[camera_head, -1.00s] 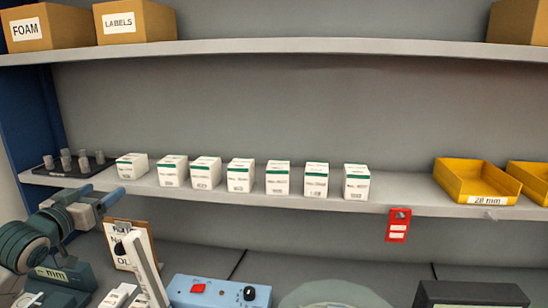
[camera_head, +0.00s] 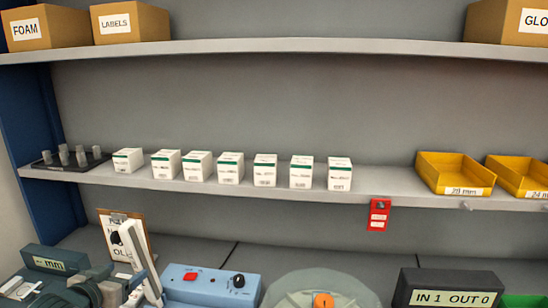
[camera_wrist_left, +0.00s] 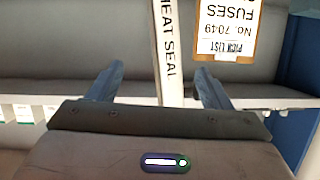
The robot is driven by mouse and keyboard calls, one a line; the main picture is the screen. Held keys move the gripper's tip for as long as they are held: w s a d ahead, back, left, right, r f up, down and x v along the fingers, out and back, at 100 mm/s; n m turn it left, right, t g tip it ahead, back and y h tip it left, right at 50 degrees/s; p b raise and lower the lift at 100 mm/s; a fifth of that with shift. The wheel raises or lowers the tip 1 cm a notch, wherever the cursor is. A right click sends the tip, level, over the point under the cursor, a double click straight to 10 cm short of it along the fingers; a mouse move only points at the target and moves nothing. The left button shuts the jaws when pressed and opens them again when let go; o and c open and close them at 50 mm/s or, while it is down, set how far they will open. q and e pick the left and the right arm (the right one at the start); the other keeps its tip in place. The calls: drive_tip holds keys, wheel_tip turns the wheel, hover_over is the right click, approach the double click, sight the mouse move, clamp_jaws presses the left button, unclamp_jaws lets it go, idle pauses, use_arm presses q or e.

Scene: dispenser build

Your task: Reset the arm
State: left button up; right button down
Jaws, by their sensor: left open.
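My left gripper (camera_head: 116,278) is low at the left of the head view, above the bench and partly cut off by the picture's lower edge. In the left wrist view its two fingers (camera_wrist_left: 158,72) stand apart with nothing held between them. Beyond the fingers is a white heat sealer bar (camera_wrist_left: 168,50), lettered HEAT SEAL. It also shows in the head view (camera_head: 139,254), close to the gripper. I cannot tell the exact gap between them. My right gripper is not in view.
A clipboard (camera_head: 133,228) stands behind the sealer. A blue control box (camera_head: 210,287), a round disc (camera_head: 290,288) and a black counter (camera_head: 447,290) reading IN 1 OUT 0 line the bench. The shelf above holds white cartons (camera_head: 230,170) and yellow bins (camera_head: 455,173).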

use_arm(q)
drive_tip(key=s+d+f+g+y, duration=0.1)
drive_tip(key=s+d+f+g, duration=0.3)
drive_tip(key=s+f, duration=0.85)
drive_tip(key=s+d+f+g+y, duration=0.1)
drive_tip(key=s+d+f+g, duration=0.3)
drive_tip(key=s, duration=0.6)
drive_tip(key=s+f+g, duration=0.2)
drive_tip(key=s+f, duration=0.5)
drive_tip(key=s, duration=0.2)
drive_tip(key=a+f+n+g+b, duration=0.1)
drive_tip(key=a+f+g, duration=0.15)
drive_tip(key=f, duration=2.85)
drive_tip(key=s+a+f+b, duration=0.1)
drive_tip(key=s+a+f, duration=0.1)
drive_tip(key=s+f, duration=1.6)
wheel_tip(320, 180, down, 3)
drive_tip(key=shift+s+r, duration=0.15)
drive_tip(key=shift+s, duration=0.1)
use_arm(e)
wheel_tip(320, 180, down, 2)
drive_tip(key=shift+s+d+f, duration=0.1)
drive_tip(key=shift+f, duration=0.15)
